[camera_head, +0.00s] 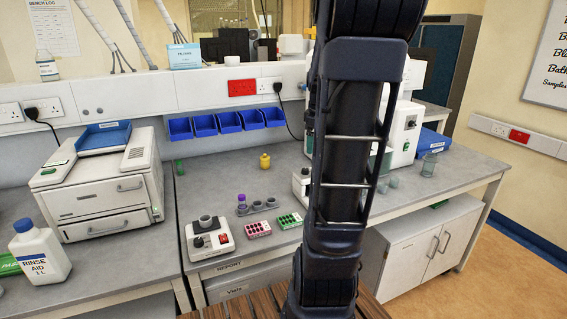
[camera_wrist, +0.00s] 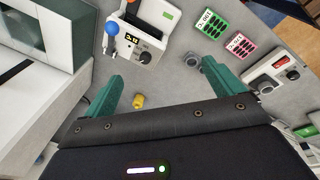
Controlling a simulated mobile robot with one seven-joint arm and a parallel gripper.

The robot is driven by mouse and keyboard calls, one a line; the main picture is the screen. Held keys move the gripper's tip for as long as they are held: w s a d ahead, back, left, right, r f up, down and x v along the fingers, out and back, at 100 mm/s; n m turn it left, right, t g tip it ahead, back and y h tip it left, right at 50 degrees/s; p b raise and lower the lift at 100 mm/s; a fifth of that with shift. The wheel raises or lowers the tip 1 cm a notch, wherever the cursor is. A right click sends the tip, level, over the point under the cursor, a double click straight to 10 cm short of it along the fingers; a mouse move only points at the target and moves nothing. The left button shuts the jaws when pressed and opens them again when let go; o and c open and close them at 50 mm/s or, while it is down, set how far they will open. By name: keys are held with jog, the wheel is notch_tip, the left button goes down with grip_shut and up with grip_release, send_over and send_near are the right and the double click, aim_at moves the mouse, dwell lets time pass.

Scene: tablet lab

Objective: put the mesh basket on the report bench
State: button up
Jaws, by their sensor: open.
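A small yellow bottle (camera_wrist: 138,101) stands on the bench below, near the left finger. In the head view my arm hides the gripper and part of the bench.
A hotplate (camera_head: 207,238), a pink rack (camera_head: 259,229) and a green rack (camera_head: 289,221) stand along the bench's front. Blue bins (camera_head: 205,125) hang at the back. A white printer-like machine (camera_head: 100,185) is at left. Bench top between racks and bins is mostly clear.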

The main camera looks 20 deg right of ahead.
jog(key=s+a+r+m+t, duration=0.1)
jog(key=s+a+m+t, duration=0.1)
jog(key=s+a+m, duration=0.6)
jog(key=s+a, duration=0.7)
jog(key=a, duration=0.3)
jog(key=shift+a+t+y, duration=0.3)
jog(key=shift+a+t, duration=0.05)
jog(key=shift+t, duration=0.05)
